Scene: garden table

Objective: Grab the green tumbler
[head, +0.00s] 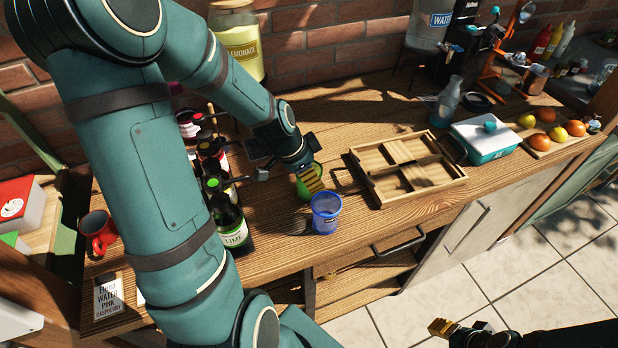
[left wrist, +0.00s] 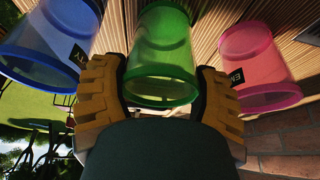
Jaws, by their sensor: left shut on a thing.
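The green tumbler (left wrist: 164,55) is a translucent cup between the two yellow finger pads of my left gripper (left wrist: 162,88) in the left wrist view. The gripper is shut on it. In the head view the green tumbler (head: 303,186) is partly hidden behind the fingers of my left gripper (head: 309,180), at the table's middle. I cannot tell whether its base touches the table. My right gripper (head: 461,328) shows at the bottom right, over the floor and away from the table. Whether its fingers are open or shut is unclear.
A blue tumbler (head: 326,213) stands close in front of the green one. A pink tumbler (left wrist: 258,62) is beside it in the left wrist view. Dark syrup bottles (head: 231,222) stand to the left.

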